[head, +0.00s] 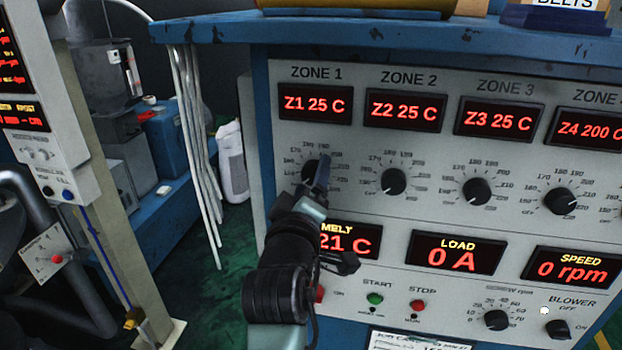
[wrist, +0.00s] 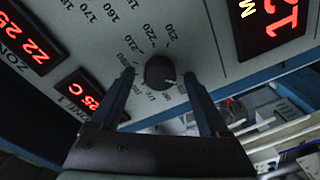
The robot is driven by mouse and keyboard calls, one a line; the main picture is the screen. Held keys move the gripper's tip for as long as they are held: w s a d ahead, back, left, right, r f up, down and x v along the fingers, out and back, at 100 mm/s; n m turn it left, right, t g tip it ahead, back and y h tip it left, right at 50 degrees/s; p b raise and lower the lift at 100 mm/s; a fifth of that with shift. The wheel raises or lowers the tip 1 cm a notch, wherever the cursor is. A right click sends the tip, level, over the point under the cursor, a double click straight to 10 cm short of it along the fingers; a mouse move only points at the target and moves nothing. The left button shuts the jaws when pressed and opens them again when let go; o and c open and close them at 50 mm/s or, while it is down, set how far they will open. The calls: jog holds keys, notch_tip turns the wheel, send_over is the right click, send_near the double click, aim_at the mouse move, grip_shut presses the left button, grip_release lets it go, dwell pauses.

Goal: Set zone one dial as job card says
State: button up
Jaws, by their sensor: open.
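The zone one dial (wrist: 160,72) is a round black knob on the grey panel. In the wrist view it sits between my gripper's two fingers (wrist: 160,78), which are open with a gap on each side. A pale pointer mark shows on its lower right; I cannot tell which number it meets. In the head view my gripper (head: 321,174) covers most of the dial (head: 309,172). The zone one display (head: 316,103) reads Z1 25 C. A white card (head: 420,342), probably the job card, is cut off at the bottom edge; its values are unreadable.
The zone two (head: 394,181), zone three (head: 476,191) and zone four (head: 560,201) dials are to the right. Below are a green start button (head: 375,298), a red stop button (head: 417,306) and the melt display (head: 352,241). Pale hoses (head: 195,130) hang left of the panel.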

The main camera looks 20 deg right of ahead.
grip_shut()
dwell(0.4)
jog(key=shift+f+m+b, duration=0.1)
jog(key=shift+m+b, duration=0.2)
jog(key=shift+b, duration=0.15)
jog(key=shift+f+m+b, duration=0.1)
jog(key=shift+m+b, duration=0.45)
jog(key=shift+m, duration=0.05)
jog(key=m+b, duration=0.4)
jog(key=shift+f, duration=0.1)
jog(key=m+b, duration=0.4)
jog(key=m, duration=0.2)
jog(key=shift+h+b, duration=0.35)
jog(key=shift+h, duration=0.05)
jog(key=shift+m, duration=0.3)
